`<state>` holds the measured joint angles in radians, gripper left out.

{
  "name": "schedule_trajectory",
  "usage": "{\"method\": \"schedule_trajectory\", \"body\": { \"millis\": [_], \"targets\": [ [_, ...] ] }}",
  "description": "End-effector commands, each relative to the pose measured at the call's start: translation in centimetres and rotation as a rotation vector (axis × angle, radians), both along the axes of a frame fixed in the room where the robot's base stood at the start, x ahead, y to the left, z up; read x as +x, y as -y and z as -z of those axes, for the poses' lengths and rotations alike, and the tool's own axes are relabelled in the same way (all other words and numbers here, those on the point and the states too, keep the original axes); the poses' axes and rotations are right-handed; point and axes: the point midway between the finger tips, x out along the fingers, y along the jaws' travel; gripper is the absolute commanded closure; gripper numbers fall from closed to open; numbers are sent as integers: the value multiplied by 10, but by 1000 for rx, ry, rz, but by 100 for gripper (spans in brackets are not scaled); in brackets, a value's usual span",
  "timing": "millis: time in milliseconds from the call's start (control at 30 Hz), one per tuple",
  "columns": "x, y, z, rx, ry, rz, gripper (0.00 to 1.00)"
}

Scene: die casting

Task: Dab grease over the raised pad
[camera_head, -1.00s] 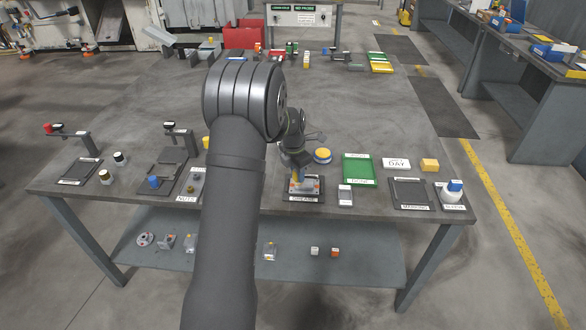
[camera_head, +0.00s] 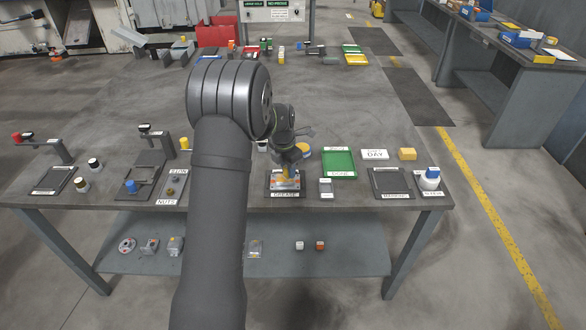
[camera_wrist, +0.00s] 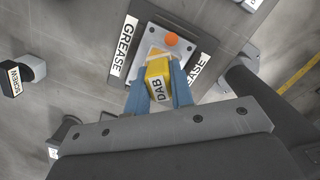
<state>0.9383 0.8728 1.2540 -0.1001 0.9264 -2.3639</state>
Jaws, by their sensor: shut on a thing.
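My gripper (camera_wrist: 159,92) is shut on a yellow block marked DAB (camera_wrist: 158,78), with a blue-grey finger on each side. In the head view my gripper (camera_head: 287,168) points down over the grease station (camera_head: 285,195). The station is a dark base with GREASE labels, bearing a light grey metal plate (camera_wrist: 182,50). An orange round spot (camera_wrist: 171,39) shows on the plate, just beyond the block. The block hides part of the plate. I cannot tell whether the block touches it, nor make out the raised pad clearly.
A small labelled item (camera_head: 326,188) stands just right of the station. A green tray (camera_head: 339,163) and a dark labelled tray (camera_head: 390,182) lie further right. A nuts tray (camera_head: 172,188) and stands are on the left. A SCREW-labelled item (camera_wrist: 24,72) shows in the wrist view.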

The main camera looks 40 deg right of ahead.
Motion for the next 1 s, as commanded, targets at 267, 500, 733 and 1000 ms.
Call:
{"method": "schedule_trajectory", "body": {
  "millis": [267, 500, 733, 1000],
  "targets": [
    [19, -19, 0, 0, 1, -2, 100],
    [34, -34, 0, 0, 0, -1, 100],
    [23, -22, 0, 0, 0, 2, 100],
    [6, -4, 0, 0, 0, 3, 100]
  ]
}}
